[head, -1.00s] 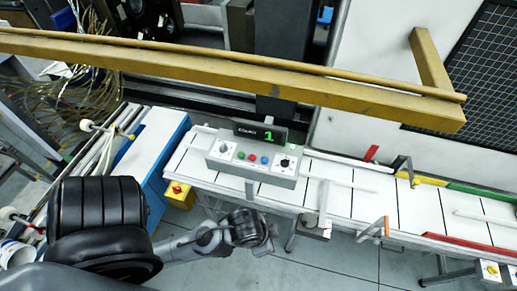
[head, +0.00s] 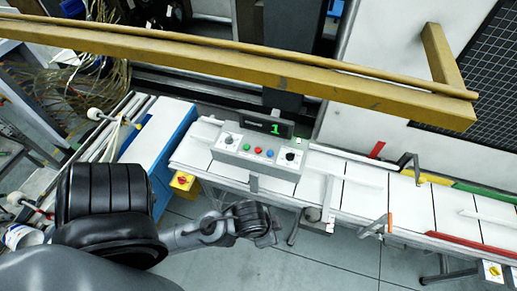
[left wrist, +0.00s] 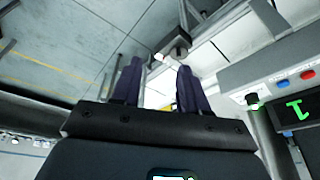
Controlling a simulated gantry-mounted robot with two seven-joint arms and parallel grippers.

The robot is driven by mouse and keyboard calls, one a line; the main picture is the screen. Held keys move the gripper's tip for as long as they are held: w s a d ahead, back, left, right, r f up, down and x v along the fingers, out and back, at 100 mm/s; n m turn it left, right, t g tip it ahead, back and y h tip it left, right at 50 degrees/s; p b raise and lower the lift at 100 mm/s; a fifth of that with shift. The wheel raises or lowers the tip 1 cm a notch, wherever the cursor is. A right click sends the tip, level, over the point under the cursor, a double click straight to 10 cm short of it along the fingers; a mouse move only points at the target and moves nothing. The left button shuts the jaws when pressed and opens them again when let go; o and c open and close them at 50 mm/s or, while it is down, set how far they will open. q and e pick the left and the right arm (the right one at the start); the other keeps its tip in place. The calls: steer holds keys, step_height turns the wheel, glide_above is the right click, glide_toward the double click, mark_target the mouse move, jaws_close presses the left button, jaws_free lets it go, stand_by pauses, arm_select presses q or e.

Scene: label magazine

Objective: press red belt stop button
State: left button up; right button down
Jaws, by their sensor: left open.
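A grey control box (head: 226,155) sits on the white belt table. On its face are a red button (head: 258,150), a green button (head: 247,147), a blue button (head: 269,153) and two dark knobs. The red button also shows at the right edge of the left wrist view (left wrist: 308,74), beside the blue one (left wrist: 281,83). My left gripper (head: 275,240) is below the box in the head view, in front of the table and apart from the buttons. In the left wrist view its two fingers (left wrist: 158,85) stand apart with nothing between them. My right gripper is not in view.
A display reading 1 (head: 275,129) stands behind the buttons. A yellow box with a red top (head: 183,182) hangs at the table's left front. A yellow beam (head: 240,66) crosses above. An orange-tipped bracket (head: 389,222) stands at the front right. Open floor lies in front.

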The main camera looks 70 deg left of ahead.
arm_select(q)
jaws_close()
steer(key=shift+a, duration=0.1)
stand_by(0.4)
stand_by(0.7)
stand_by(0.5)
